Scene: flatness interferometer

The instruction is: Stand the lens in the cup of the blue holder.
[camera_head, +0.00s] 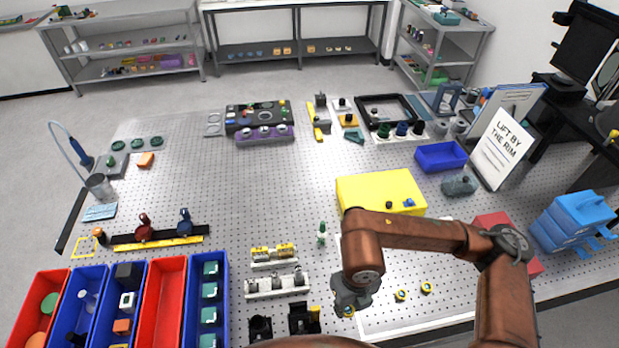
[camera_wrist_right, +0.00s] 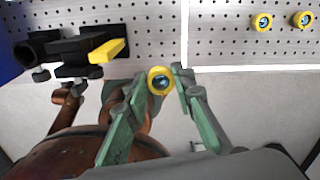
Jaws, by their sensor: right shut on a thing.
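The blue holder (camera_head: 184,222) stands on a black rail (camera_head: 128,244) with a yellow strip, left of centre in the head view. A red holder (camera_head: 144,230) stands on the same rail, to its left. My right gripper (camera_head: 349,304) is at the front of the bench, far to the right of the blue holder. It is shut on a small lens with a yellow rim (camera_wrist_right: 153,74), held between the fingertips in the right wrist view (camera_wrist_right: 161,81). Only a bit of that lens shows in the head view. My left gripper is not in view.
Two more yellow-rimmed lenses (camera_head: 401,295) (camera_head: 428,287) lie on a white area at the front right. Black mounts (camera_head: 303,319) and a small green-topped post (camera_head: 322,234) stand left of my right gripper. Red and blue bins (camera_head: 166,300) line the front left. The bench middle is clear.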

